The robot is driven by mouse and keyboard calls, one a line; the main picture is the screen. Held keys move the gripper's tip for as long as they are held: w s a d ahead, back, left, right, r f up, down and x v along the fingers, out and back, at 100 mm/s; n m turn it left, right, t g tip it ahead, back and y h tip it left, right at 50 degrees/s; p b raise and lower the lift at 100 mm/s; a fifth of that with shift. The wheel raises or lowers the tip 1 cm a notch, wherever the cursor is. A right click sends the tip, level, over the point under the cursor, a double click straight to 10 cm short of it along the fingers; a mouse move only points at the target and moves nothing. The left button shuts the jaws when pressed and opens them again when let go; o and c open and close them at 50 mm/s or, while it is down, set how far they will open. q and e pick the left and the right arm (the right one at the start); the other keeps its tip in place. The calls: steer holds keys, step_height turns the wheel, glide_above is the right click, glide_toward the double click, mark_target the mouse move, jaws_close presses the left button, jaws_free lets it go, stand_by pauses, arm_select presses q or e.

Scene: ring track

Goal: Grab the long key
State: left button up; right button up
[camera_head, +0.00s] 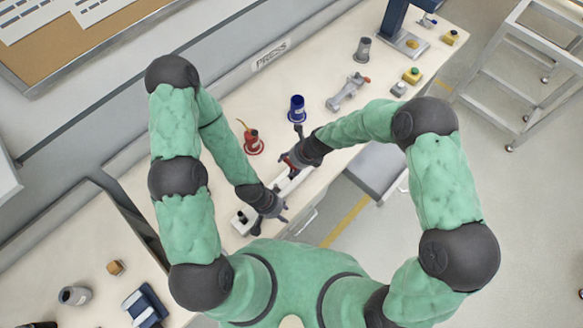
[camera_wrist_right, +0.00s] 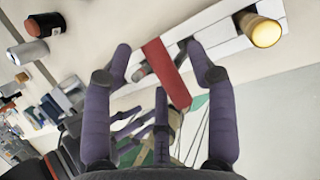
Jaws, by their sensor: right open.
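A long flat red bar (camera_wrist_right: 165,72), which looks like the long key, lies between the two fingers of my right gripper (camera_wrist_right: 161,58) in the right wrist view. The fingers are open, one on each side, with gaps to the bar. In the head view my right gripper (camera_head: 287,163) hangs over the white track (camera_head: 283,186), and only a bit of red shows at its fingers. My left gripper (camera_head: 272,220) is lower, near the track's lower-left end; its fingers look apart and empty.
A red oil can (camera_head: 252,142) and a blue cup (camera_head: 297,109) stand behind the grippers. A grey clamp-like tool (camera_head: 348,92) lies to the right. In the wrist view a gold cylinder (camera_wrist_right: 263,31) stands on the track. A small black-topped piece (camera_head: 242,218) is left of my left gripper.

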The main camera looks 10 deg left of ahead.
arm_select(q)
steer(key=shift+f, duration=0.15)
arm_select(e)
steer(key=shift+w+a+f, duration=0.1)
steer(key=shift+a+f, duration=0.25)
steer(key=shift+f, duration=0.25)
jaws_close()
steer(key=shift+r, duration=0.1)
